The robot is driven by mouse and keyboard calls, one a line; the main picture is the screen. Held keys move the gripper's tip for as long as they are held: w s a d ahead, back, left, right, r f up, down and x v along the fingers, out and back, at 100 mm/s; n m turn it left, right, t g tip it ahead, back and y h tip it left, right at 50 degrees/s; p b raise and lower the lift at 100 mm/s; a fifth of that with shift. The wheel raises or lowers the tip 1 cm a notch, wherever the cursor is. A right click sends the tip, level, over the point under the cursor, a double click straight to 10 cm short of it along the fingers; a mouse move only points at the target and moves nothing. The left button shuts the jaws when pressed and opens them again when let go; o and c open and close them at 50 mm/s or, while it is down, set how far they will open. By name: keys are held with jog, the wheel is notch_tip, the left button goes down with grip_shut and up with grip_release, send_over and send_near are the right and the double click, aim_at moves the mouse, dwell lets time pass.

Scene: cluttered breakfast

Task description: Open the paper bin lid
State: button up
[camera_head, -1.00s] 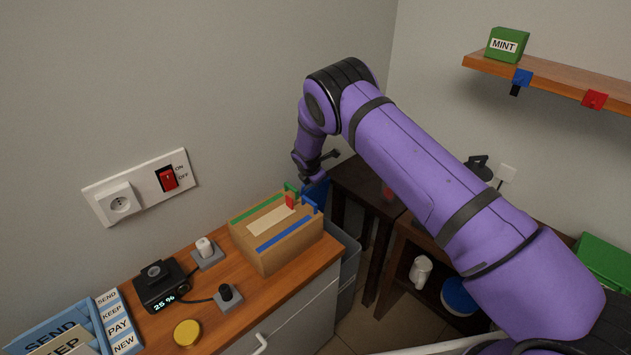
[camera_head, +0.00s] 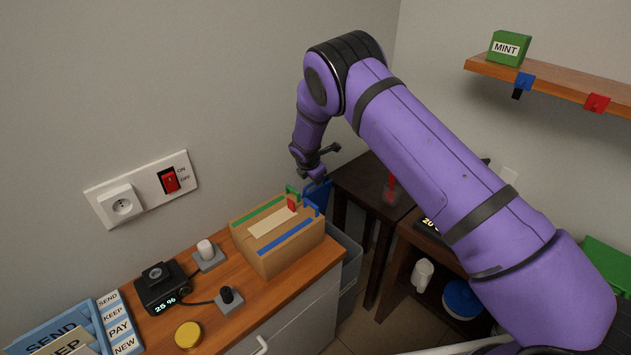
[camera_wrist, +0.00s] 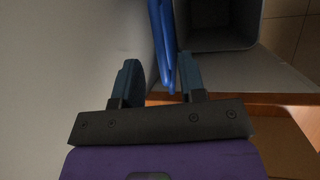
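The paper bin is a grey bin (camera_head: 350,262) beside the cabinet's far end. Its blue lid (camera_head: 319,194) stands raised, partly hidden behind the cardboard box. In the wrist view the lid (camera_wrist: 163,45) shows nearly edge-on, with the bin's open grey inside (camera_wrist: 215,25) to its right. My gripper (camera_head: 322,160) is above the lid in the head view. In the wrist view my gripper (camera_wrist: 158,62) has its fingers wide apart, with the lid's edge between them. The edge is close to the right finger and clear of the left; whether it touches the right one I cannot tell.
A cardboard box (camera_head: 292,252) with green and blue strips stands on the wooden cabinet top (camera_head: 235,315), close to the bin. The wall (camera_wrist: 50,70) is left of my gripper. A dark table (camera_head: 345,185) stands behind the bin.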

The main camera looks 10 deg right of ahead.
jog(key=v, duration=0.5)
jog(key=shift+s, duration=0.1)
jog(key=shift+r, duration=0.1)
jog(key=s+d+r+m, duration=0.3)
jog(key=d+r, duration=0.1)
jog(key=r, duration=0.5)
jog(key=s+d+r+m, duration=0.3)
jog(key=r, duration=0.6)
jog(key=s+d+r+m, duration=0.3)
jog(key=d+r, duration=0.1)
jog(key=r, duration=0.5)
jog(key=s+d+r+m+y, duration=0.1)
jog(key=s+d+r+m, duration=0.2)
jog(key=s+r, duration=0.35)
jog(key=s+d+r+m, duration=0.3)
jog(key=s+d+r, duration=0.15)
jog(key=s, duration=0.35)
jog(key=s+d+r+m, duration=0.1)
jog(key=s+m, duration=0.3)
jog(key=s, duration=1)
jog(key=s+d+r+m+y, duration=0.1)
jog(key=s+m, duration=0.4)
jog(key=s, duration=0.9)
jog(key=shift+s+d+r+m+t, duration=0.2)
jog(key=shift+d+r+m+t, duration=0.1)
jog(key=shift+d+r, duration=0.45)
